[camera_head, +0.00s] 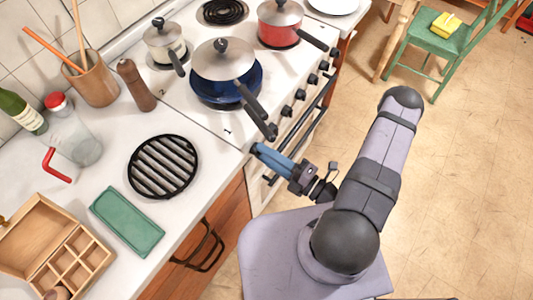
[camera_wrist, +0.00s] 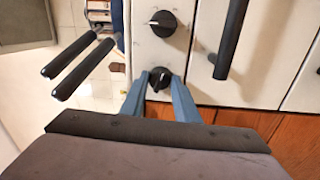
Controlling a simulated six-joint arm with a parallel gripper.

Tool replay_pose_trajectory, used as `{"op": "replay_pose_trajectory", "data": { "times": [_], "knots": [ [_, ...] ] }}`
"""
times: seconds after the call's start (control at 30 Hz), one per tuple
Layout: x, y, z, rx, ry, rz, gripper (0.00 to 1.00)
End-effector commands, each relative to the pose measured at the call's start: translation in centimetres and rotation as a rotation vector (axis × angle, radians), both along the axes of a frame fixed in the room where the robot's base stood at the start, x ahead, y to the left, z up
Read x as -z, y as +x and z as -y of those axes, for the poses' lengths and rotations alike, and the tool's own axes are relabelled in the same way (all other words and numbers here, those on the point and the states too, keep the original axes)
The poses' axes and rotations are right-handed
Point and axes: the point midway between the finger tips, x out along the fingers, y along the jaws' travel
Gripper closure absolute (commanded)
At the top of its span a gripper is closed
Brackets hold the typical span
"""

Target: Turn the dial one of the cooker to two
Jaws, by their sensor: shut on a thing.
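The cooker (camera_head: 205,104) is white, with a row of black dials along its front. In the wrist view, the end dial (camera_wrist: 160,77), nearest the wooden cupboard, sits between the blue fingers of my gripper (camera_wrist: 160,84). The fingers are shut on it from both sides. A second dial (camera_wrist: 163,23) is beyond it, clear of the fingers. In the head view, my gripper (camera_head: 256,149) reaches the cooker's front at its near corner, and the held dial is not clearly visible there. I cannot read the number the held dial points to.
A blue pan (camera_head: 222,98) has dark handles jutting over the cooker's front edge, close to my gripper. The oven handle (camera_wrist: 230,40) is right of the dials in the wrist view. A black trivet (camera_head: 163,167) and green cloth-like block (camera_head: 127,222) lie on the counter.

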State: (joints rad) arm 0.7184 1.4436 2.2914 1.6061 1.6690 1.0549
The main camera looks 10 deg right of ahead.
Motion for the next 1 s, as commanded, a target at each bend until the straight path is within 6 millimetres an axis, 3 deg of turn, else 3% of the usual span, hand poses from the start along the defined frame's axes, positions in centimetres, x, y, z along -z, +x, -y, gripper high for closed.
{"op": "replay_pose_trajectory", "data": {
  "times": [0.4, 0.97, 1.0],
  "knots": [
    [-0.02, -0.01, -0.01, 0.001, 0.156, -0.153, 0.94],
    [-0.02, -0.01, -0.01, 0.001, 0.177, -0.176, 0.94],
    [-0.01, -0.01, -0.01, 0.001, 0.177, -0.176, 0.65]
  ]
}}
